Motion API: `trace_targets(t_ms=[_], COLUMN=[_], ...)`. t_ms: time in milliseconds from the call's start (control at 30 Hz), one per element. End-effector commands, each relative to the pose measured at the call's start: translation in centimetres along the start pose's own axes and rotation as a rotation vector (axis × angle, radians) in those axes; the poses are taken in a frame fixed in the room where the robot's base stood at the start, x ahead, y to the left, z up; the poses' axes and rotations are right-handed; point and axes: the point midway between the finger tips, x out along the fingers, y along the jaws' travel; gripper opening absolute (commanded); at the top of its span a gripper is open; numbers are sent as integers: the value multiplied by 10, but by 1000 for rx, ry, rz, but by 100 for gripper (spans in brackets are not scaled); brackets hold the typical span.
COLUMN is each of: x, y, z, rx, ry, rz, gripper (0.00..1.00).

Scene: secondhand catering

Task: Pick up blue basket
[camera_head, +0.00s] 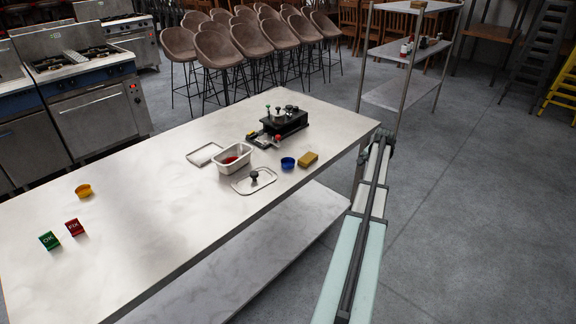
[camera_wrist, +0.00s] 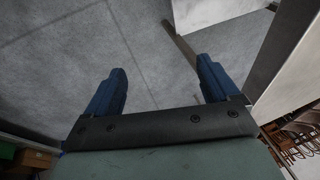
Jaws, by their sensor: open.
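The blue basket (camera_head: 288,163) is a small round blue bowl-like thing standing on the light worktop (camera_head: 130,230), toward its right end. It sits just left of a yellow-brown block. My gripper shows in the wrist view (camera_wrist: 160,82) with its two blue fingers apart and nothing between them. It points at the grey floor, with a table edge nearby. In the head view my arm extends along the right side of the worktop, and the gripper end (camera_head: 378,142) is near the far right corner, right of the basket. The basket is not visible in the wrist view.
Near the basket are the yellow-brown block (camera_head: 308,159), a white container (camera_head: 232,158) with something red inside, a lid with a black knob (camera_head: 254,178) and a black device (camera_head: 284,122). A metal shelf (camera_head: 405,55) stands behind. The worktop's middle is clear.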

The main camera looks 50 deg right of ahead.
Motion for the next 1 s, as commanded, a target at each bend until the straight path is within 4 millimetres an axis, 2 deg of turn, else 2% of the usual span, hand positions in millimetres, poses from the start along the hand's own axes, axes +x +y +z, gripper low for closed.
trace_targets(t_ms=[33,100,200,400,600,767,833,1000], x=[-25,-50,-79,-123,-157,-181,-189,-190], y=[15,33,52,80,99,105,101,81], z=[-18,-36,-54,-77,-91,-97,-96,-88], rx=[69,156,252,389,475,485,443,305], ry=[25,52,83,131,167,184,179,151], rz=[20,44,70,103,130,151,165,178], gripper=[88,88,88,88,88,88,88,88])
